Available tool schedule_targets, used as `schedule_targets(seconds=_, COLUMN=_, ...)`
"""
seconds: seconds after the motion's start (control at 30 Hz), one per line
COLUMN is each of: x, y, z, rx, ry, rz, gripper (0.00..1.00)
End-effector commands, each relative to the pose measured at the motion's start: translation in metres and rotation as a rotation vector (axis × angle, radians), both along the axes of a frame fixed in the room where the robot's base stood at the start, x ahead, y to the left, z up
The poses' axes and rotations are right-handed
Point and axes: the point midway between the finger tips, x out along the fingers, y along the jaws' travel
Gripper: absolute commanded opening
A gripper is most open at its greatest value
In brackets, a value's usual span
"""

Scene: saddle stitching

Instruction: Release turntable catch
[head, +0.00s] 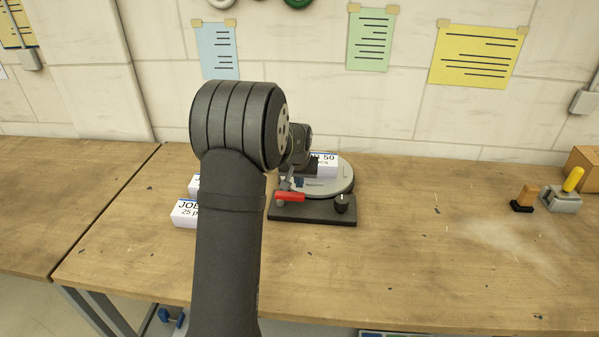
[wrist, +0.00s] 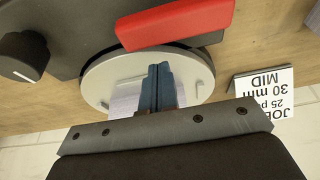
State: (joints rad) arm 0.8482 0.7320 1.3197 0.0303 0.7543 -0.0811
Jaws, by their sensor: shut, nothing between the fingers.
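The turntable is a round grey disc (head: 340,187) on a dark base plate (head: 318,213); the disc also shows in the wrist view (wrist: 97,88). A red lever (head: 290,197), which looks like the catch, sits at the base's front left. In the wrist view the red lever (wrist: 180,22) crosses the top, just beyond my fingertips. My gripper (wrist: 159,68) is shut and empty, with its blue-grey fingers together over the disc. The fingertips look close to the lever, but I cannot tell whether they touch it. My arm hides part of the turntable in the head view.
A black knob (head: 342,203) stands at the base's front right. Labelled white stacks (head: 185,213) lie left, partly behind my arm. Another labelled stack (head: 325,168) is at the disc's back. A stamp (head: 524,198) and a yellow-handled tool (head: 566,195) stand far right. The bench between is clear.

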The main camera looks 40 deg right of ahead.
Motion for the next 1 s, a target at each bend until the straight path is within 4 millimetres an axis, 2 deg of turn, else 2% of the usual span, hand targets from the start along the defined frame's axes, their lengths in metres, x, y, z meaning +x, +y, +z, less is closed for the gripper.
schedule_targets(seconds=0.1, x=-0.01, y=0.01, z=0.001, rx=0.0, ry=-0.001, rz=-0.001, gripper=0.0)
schedule_targets(seconds=0.3, x=-0.017, y=0.017, z=0.001, rx=-0.001, ry=-0.001, rz=0.0, gripper=0.0)
schedule_targets(seconds=1.0, x=-0.02, y=0.019, z=0.001, rx=-0.001, ry=-0.001, rz=-0.054, gripper=0.0)
